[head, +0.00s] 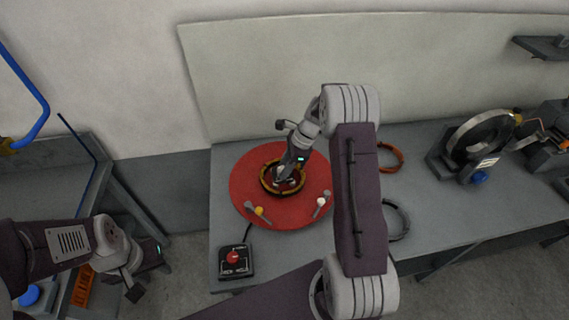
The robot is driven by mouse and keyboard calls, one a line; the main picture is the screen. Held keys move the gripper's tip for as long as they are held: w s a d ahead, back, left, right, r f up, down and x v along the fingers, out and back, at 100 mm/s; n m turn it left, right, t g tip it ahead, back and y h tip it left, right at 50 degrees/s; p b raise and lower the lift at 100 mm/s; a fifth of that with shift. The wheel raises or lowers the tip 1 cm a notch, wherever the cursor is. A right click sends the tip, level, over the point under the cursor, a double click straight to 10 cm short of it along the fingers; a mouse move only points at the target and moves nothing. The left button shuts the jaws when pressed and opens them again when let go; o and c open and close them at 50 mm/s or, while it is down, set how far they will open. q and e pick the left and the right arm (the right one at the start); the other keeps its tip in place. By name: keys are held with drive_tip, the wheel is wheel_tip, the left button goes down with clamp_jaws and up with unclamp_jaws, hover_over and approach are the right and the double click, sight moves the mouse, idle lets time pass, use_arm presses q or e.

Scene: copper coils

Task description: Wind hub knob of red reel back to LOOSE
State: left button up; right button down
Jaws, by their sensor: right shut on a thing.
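The red reel (248,205) is a large flat disc lying on the grey bench. A yellow-and-dark ring (264,182) sits around its centre. My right gripper (284,181) reaches down into that ring from above and is shut on the hub knob, which its fingers mostly hide. I cannot read any LOOSE mark or the knob's angle. A small lever with a yellow end (259,211) and one with a white end (321,202) sit on the disc's near side. My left gripper (151,281) is apart from the reel, low at the left, with its fingers spread and empty.
A control box with a red button (233,258) sits at the bench's front left, cabled towards the reel. An orange ring (391,157) and a grey ring (398,222) lie right of my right arm. A round-framed machine (478,140) stands further right. A blue-railed cart is at left.

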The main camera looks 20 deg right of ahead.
drive_tip(key=n, duration=0.1)
drive_tip(key=n+g+p, duration=0.1)
drive_tip(key=shift+w+r+n+p, duration=0.1)
drive_tip(key=shift+r+n+p, duration=0.1)
drive_tip(key=shift+n+p, duration=0.15)
drive_tip(key=n+g+p, duration=0.1)
drive_tip(key=n, duration=0.2)
drive_tip(key=shift+w+f, duration=0.1)
drive_tip(key=n+g, duration=0.1)
drive_tip(key=n, duration=0.2)
drive_tip(key=shift+w, duration=0.1)
drive_tip(key=shift+w+n+g+h, duration=0.1)
drive_tip(key=shift+n+g+h, duration=0.45)
drive_tip(key=shift+n, duration=1.2)
drive_tip(key=shift+g, duration=0.25)
drive_tip(key=c, duration=1)
unclamp_jaws()
drive_tip(key=shift+o, duration=0.2)
